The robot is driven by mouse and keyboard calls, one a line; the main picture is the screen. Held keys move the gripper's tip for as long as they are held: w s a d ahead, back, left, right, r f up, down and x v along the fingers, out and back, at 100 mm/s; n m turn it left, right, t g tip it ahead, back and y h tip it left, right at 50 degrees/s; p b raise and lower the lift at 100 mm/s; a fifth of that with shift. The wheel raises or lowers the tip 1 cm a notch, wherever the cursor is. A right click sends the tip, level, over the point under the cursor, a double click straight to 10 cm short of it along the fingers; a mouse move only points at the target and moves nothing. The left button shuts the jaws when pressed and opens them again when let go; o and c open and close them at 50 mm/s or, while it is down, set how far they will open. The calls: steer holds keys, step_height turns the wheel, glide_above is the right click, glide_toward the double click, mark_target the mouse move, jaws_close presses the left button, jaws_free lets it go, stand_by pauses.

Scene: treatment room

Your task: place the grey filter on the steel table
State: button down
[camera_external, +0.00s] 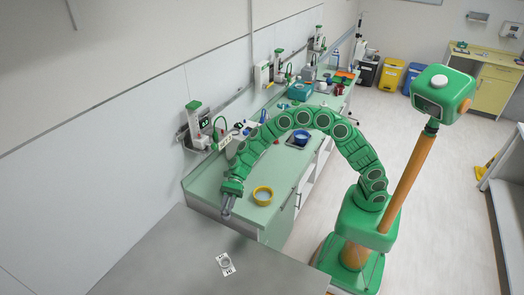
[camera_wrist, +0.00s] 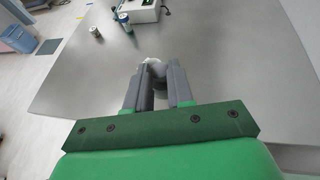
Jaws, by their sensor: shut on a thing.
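My gripper (camera_external: 228,208) points down above the far edge of the steel table (camera_external: 170,255), near the end of the green counter. In the wrist view its two grey fingers are closed around a small pale grey thing, which I take to be the grey filter (camera_wrist: 154,66). The fingers hide most of it, and I cannot make it out in the external view. The bare grey top of the steel table also shows in the wrist view (camera_wrist: 220,60).
A white card with dark marks and a round shape (camera_external: 225,264) lies on the steel table. The wrist view shows a white device (camera_wrist: 145,10) and two small containers (camera_wrist: 95,32) (camera_wrist: 123,20).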

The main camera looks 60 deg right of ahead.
steer(key=shift+s+a+f, duration=0.7)
steer(key=shift+s+a, duration=0.1)
steer(key=shift+a, duration=0.1)
steer(key=shift+w+a+f, duration=1.4)
steer(key=shift+w+f, duration=0.1)
steer(key=shift+w, duration=0.25)
steer(key=shift+w+a+f, duration=1.45)
steer(key=shift+w+f, duration=0.1)
steer(key=shift+w, duration=0.15)
steer(key=shift+w+a+f, duration=1.4)
steer(key=shift+w+f, duration=0.1)
steer(key=shift+w, duration=0.25)
steer(key=shift+w+a+f, duration=0.2)
steer(key=shift+f, duration=1.7)
steer(key=shift+f, duration=0.2)
steer(key=c, duration=1)
jaws_free()
steer(key=shift+r, duration=0.15)
